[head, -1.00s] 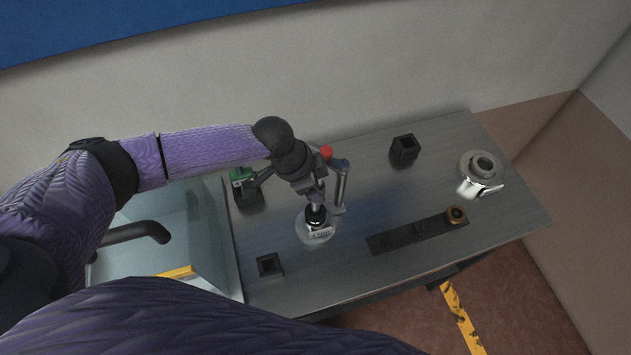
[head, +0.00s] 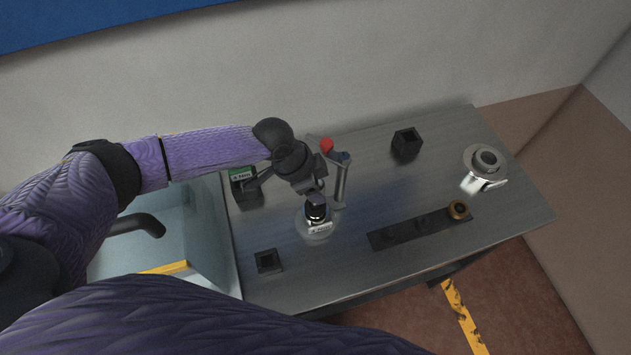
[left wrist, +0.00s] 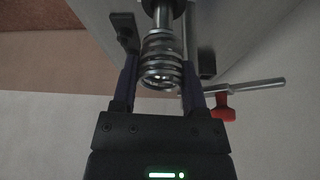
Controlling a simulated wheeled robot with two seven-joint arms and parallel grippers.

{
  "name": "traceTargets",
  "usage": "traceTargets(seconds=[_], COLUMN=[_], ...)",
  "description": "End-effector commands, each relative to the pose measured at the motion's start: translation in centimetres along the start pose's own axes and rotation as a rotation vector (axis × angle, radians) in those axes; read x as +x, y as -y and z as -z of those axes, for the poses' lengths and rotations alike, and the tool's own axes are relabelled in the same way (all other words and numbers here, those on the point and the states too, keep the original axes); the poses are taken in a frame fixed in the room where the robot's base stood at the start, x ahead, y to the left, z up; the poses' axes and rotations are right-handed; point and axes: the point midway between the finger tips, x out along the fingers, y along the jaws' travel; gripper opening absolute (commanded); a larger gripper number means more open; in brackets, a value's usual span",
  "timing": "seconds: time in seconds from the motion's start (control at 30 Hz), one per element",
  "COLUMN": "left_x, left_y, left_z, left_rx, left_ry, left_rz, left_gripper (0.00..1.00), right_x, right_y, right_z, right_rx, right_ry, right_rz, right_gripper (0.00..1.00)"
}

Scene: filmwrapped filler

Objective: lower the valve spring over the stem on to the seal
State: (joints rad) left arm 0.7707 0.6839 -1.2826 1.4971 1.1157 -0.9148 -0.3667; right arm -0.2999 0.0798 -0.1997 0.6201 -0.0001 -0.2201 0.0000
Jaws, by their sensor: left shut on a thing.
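My left gripper (head: 316,197) is just above the round clear base (head: 303,226) with a white label, near the middle of the bench. In the left wrist view, its two dark fingers (left wrist: 160,80) are closed on the sides of the silver coiled valve spring (left wrist: 161,62). A metal rod with a collar (left wrist: 163,8) lines up with the spring's far end; I cannot tell whether the spring touches the seal. The fingers hide the spring, stem and seal in the head view. My right gripper is not in view.
A post (head: 341,182) with a red knob (head: 326,145) stands close behind the gripper. A dark strip (head: 405,232) and a ringed grey part (head: 486,161) are to the right.

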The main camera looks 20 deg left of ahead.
Motion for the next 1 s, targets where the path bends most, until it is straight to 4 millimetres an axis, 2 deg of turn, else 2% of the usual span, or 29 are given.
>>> traceTargets(seconds=[1.0], left_x=[2.4], left_y=[0.0], left_z=[-1.0], left_rx=[0.000], left_ry=[0.000], left_rz=[0.000], left_gripper=[0.00], right_x=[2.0], right_y=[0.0], right_z=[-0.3], right_rx=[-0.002], right_ry=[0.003], right_rz=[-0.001], right_gripper=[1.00])
